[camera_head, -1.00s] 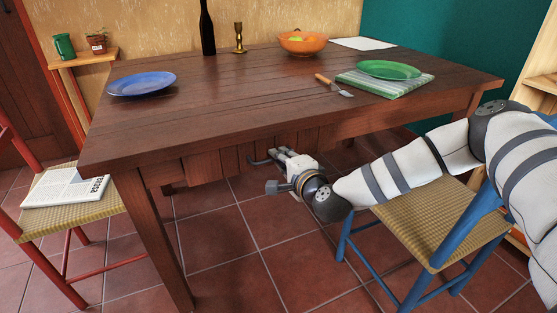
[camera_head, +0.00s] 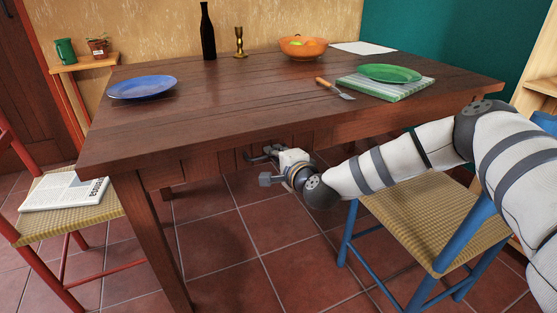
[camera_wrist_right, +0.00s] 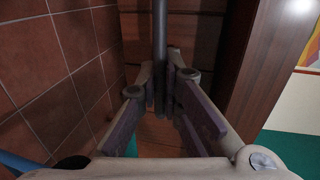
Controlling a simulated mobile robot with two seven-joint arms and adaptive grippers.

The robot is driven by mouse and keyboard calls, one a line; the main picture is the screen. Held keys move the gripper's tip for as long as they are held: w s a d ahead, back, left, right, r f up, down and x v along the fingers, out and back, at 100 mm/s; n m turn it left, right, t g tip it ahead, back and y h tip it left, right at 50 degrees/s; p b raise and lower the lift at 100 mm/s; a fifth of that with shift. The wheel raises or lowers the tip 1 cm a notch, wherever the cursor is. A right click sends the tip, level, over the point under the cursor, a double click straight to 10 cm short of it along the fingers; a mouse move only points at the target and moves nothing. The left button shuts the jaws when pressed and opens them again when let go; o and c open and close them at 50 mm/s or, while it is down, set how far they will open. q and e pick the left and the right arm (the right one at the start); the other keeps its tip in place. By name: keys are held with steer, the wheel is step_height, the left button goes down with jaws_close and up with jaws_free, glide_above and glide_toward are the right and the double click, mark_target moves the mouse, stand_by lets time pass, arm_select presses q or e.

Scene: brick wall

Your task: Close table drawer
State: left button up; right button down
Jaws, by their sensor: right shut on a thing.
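The brown wooden table (camera_head: 220,105) has a drawer whose wooden front (camera_head: 228,162) shows under the tabletop edge, partly hidden by it. A dark grey bar handle (camera_head: 250,157) is on the drawer front. My right gripper (camera_head: 279,152) reaches in from the right under the table edge and is shut on the handle. In the right wrist view the handle (camera_wrist_right: 160,35) runs between the two fingers, with wood behind it. How far the drawer stands out is hard to tell. My left gripper is not in view.
A blue chair with a woven seat (camera_head: 430,215) stands below my right arm. A red chair (camera_head: 70,205) with a newspaper is at the left. Plates, a bowl, a bottle and a candlestick stand on the tabletop.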

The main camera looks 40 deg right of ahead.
steer(key=c, duration=2)
jaws_free()
steer(key=shift+w+d+r, duration=0.1)
steer(key=shift+w, duration=0.05)
steer(key=v, duration=1.2)
